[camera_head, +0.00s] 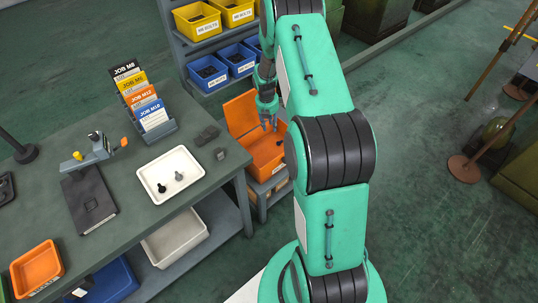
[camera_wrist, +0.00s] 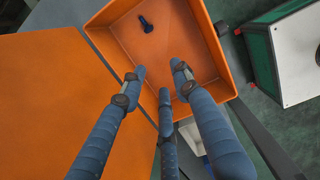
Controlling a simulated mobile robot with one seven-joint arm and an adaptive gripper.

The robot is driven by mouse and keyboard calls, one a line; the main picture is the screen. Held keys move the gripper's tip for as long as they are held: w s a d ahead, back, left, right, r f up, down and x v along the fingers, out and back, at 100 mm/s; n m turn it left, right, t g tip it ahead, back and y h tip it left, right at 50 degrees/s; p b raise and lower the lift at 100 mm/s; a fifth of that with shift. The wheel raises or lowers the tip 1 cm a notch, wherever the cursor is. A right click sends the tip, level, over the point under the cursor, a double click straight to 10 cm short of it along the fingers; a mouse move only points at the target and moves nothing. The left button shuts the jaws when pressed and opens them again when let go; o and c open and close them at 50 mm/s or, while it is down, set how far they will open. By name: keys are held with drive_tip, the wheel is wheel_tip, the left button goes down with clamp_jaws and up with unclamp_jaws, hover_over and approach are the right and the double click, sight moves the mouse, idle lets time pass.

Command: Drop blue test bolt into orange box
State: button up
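The orange box (camera_wrist: 208,40) fills the upper part of the wrist view. A dark blue bolt (camera_wrist: 146,23) lies inside it, near the far wall and apart from my fingers. My gripper (camera_wrist: 160,77) is over the near part of the box, its fingers spread with nothing between them. In the head view the orange box (camera_head: 268,160) stands low beside the workbench, with a raised orange panel at its back. My gripper (camera_head: 268,122) points down at its opening there. The bolt inside cannot be made out in the head view.
A white tray (camera_head: 187,160) with two small dark bolts sits on the workbench (camera_head: 130,205). A card rack (camera_head: 158,132) stands behind it. Yellow bins (camera_head: 197,22) and blue bins (camera_head: 206,75) fill the shelf behind the box. The floor to the right is mostly open.

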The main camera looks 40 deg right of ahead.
drive_tip(key=shift+a+r, duration=0.15)
drive_tip(key=shift+r, duration=0.85)
drive_tip(key=shift+a+r, duration=0.1)
drive_tip(key=shift+r, duration=0.9)
drive_tip(key=s+a+r+m+t, duration=0.1)
drive_tip(key=s+a+r+m, duration=0.15)
drive_tip(key=a+r, duration=0.6)
drive_tip(key=s+a+r+m+t, duration=0.1)
drive_tip(key=a+r+m, duration=0.3)
drive_tip(key=r, duration=0.8)
drive_tip(key=s+a+r+m, duration=0.2)
drive_tip(key=a+r, duration=0.5)
drive_tip(key=r, duration=0.3)
drive_tip(key=s+a+r+m+t, duration=0.2)
drive_tip(key=s+a+r+m, duration=0.3)
drive_tip(key=s+a+r, duration=0.65)
drive_tip(key=s+a+r+m, duration=0.1)
drive_tip(key=s+a+m, duration=0.2)
drive_tip(key=s, duration=0.5)
drive_tip(key=s+a+r+m+t+y, duration=0.1)
drive_tip(key=s+a+m, duration=0.2)
drive_tip(key=s, duration=0.6)
drive_tip(key=shift+a+m, duration=0.35)
drive_tip(key=shift+a, duration=0.65)
